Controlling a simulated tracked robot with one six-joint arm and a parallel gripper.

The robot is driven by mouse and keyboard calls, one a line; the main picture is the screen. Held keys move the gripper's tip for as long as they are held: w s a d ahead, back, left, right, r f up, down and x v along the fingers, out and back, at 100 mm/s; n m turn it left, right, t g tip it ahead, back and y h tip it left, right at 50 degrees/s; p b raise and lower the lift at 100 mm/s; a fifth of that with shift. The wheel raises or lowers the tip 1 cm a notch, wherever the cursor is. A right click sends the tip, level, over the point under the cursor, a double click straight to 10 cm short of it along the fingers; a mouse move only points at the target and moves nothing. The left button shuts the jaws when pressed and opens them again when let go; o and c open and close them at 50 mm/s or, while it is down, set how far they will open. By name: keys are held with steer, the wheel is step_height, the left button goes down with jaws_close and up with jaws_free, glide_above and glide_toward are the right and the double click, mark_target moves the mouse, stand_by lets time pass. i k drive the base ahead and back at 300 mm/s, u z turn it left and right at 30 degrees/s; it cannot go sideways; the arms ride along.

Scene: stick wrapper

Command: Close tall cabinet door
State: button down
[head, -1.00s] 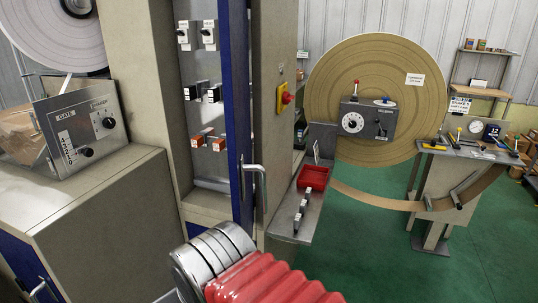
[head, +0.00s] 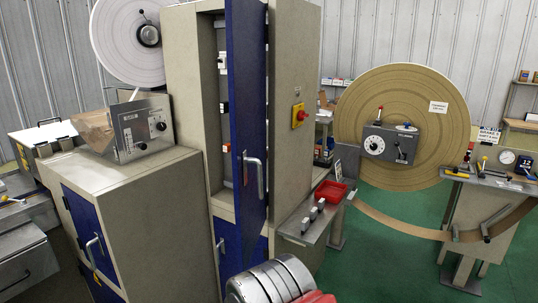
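The tall cabinet (head: 183,95) is beige and stands left of centre in the head view. Its tall blue door (head: 248,90) stands open, seen at a steep angle. A silver bar handle (head: 253,175) is on the blue face. The cabinet's inside shows to the left of the door, with several small switches (head: 222,68) in it. My gripper is not in view. A silver ribbed piece with a red part, which looks like part of my arm, shows at the bottom centre, below and in front of the door. I see no contact with the door.
A low cabinet (head: 135,190) stands to the left, with a control box (head: 140,130) on top. A metal shelf with a red tray (head: 330,192) juts out at the right. A large brown roll (head: 405,95) stands behind. Green floor (head: 375,255) is open at the lower right.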

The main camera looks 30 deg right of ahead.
mark_target(247, 30)
steer(key=k, duration=0.25)
steer(key=z, duration=0.6)
steer(key=i, duration=0.95)
steer(key=z, duration=1.1)
